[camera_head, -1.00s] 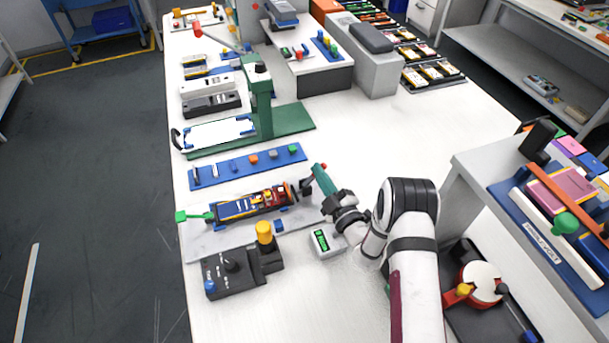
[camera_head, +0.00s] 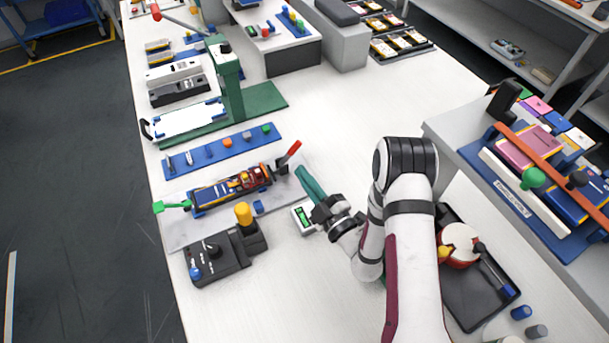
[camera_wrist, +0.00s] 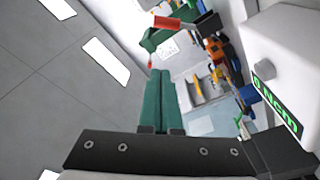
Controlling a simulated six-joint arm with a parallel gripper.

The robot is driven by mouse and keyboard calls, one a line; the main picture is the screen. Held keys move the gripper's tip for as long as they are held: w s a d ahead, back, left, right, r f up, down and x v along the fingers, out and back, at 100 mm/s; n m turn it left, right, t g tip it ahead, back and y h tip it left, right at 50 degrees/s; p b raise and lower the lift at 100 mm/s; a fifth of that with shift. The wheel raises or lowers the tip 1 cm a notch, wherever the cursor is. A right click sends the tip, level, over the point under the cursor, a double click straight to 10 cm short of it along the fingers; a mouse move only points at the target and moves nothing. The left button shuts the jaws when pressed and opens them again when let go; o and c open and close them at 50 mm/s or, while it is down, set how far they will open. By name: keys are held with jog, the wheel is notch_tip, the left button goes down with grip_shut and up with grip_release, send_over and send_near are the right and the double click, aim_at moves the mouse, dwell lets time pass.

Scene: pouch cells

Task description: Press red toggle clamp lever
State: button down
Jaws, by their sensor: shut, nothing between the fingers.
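The red toggle clamp lever (camera_head: 290,152) slants up and to the right from the right end of the blue fixture (camera_head: 229,188), which holds a part. In the wrist view the red lever (camera_wrist: 168,22) appears near the top, joined to a dark clamp body. My gripper (camera_head: 301,171) has its green fingers shut and empty. Its tips are just right of and nearer than the lever, apparently apart from it. In the wrist view the closed fingers (camera_wrist: 160,74) point up toward the lever, with a visible gap.
A small meter with a green display (camera_head: 303,217) stands close beside my gripper. A black control box (camera_head: 222,262) with a yellow knob is at the front left. A blue strip with pegs (camera_head: 222,148) lies behind the fixture.

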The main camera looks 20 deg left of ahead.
aim_at(291, 152)
jog(key=s+h, duration=0.1)
jog(key=s+r+m+h, duration=0.1)
jog(key=s+m, duration=0.1)
jog(key=shift+s+d+r+t+h, duration=0.1)
jog(key=shift+s+r+t+h, duration=0.15)
jog(key=shift+r+t+h, duration=0.15)
jog(key=w+a, duration=0.2)
jog(key=w, duration=0.1)
jog(key=w+a+f, duration=0.1)
jog(key=w, duration=0.2)
jog(key=w+a+f, duration=0.1)
jog(key=w+a, duration=0.1)
jog(key=w, duration=0.1)
jog(key=shift+w+a+f, duration=0.1)
jog(key=shift+a+f, duration=0.1)
jog(key=shift+a, duration=0.15)
jog(key=shift+w+d+f, duration=0.2)
jog(key=shift+w+f, duration=0.15)
jog(key=shift+f, duration=0.05)
